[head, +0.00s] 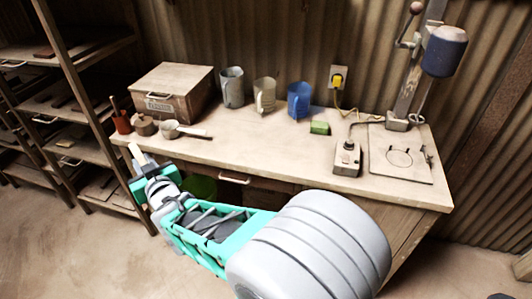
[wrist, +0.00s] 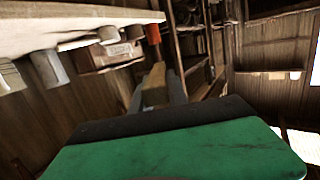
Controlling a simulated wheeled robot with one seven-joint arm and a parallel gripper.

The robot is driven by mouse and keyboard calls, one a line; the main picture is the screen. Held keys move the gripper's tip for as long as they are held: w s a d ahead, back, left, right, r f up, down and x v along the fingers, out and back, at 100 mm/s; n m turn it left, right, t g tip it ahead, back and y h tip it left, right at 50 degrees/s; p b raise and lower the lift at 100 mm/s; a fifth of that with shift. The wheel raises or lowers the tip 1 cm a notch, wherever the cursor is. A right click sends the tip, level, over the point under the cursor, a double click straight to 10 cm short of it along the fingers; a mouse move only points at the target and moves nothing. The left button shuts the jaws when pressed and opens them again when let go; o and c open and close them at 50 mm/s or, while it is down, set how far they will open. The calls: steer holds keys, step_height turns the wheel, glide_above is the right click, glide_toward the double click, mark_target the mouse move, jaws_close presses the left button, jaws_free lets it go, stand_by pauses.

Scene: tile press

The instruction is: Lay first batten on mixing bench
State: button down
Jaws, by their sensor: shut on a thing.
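My gripper (head: 143,163) is at the left front of the wooden bench (head: 262,153), off its left end. It is shut on a short, pale wooden batten (head: 133,151), whose end sticks up past the fingers. In the wrist view the batten (wrist: 155,84) sits between the two grey fingers, its lower part hidden by the green gripper body. The bench edge (wrist: 70,34) shows tilted at the upper left there, apart from the batten.
On the bench's left are a red cup (head: 122,122), small pots, a pan (head: 171,130) and a wooden box (head: 172,92). Several jugs stand behind. A switch box (head: 346,158) and a press (head: 398,119) are at the right. Shelving (head: 75,105) stands left. The bench's middle front is clear.

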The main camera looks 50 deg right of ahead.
steer(key=s+d+f+m+g+h+b, duration=0.1)
steer(key=d+m+g+h+b, duration=0.2)
steer(key=d, duration=0.5)
steer(key=s+d+f+m+h+b, duration=0.1)
steer(key=d+m+h+b, duration=0.3)
steer(key=d, duration=0.4)
steer(key=m+g+h+b, duration=0.4)
steer(key=g+h+b, duration=0.1)
steer(key=g+b, duration=0.1)
glide_above(273, 150)
step_height(273, 150, down, 8)
steer(key=shift+a+r, duration=0.1)
step_height(273, 150, down, 3)
steer(key=shift+s+f+b, duration=0.1)
steer(key=shift+b, duration=0.2)
steer(key=shift+f+b, duration=0.3)
steer(key=shift+f, duration=0.05)
steer(key=c, duration=1.3)
jaws_free()
steer(key=shift+r, duration=0.15)
